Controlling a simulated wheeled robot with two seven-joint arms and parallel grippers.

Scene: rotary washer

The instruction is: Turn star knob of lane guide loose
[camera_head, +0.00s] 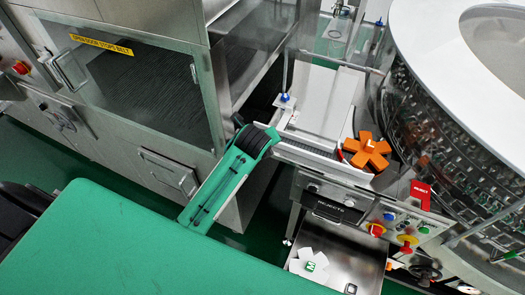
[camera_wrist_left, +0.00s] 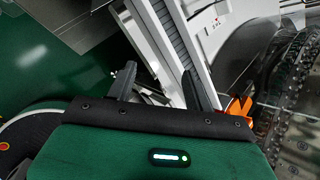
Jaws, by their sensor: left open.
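In the head view, a small blue knob (camera_head: 285,98) sits at the foot of a thin upright post, beside a pale plate (camera_head: 322,100) over the conveyor. It is too small to tell its star shape. In the left wrist view, my left gripper (camera_wrist_left: 157,82) is open and empty. Its two dark fingers stand apart, with the conveyor's dark belt (camera_wrist_left: 177,35) running beyond them to the upper left. No knob shows clearly between the fingers, and the gripper's green body hides the lower part of that view. My right gripper is not in view.
An orange star-shaped wheel (camera_head: 367,151) stands at the conveyor's right end, beside the large round washer (camera_head: 440,110). A control panel (camera_head: 345,203) and a reject tray (camera_head: 340,272) are in front. A steel cabinet with a window (camera_head: 145,85) stands at left.

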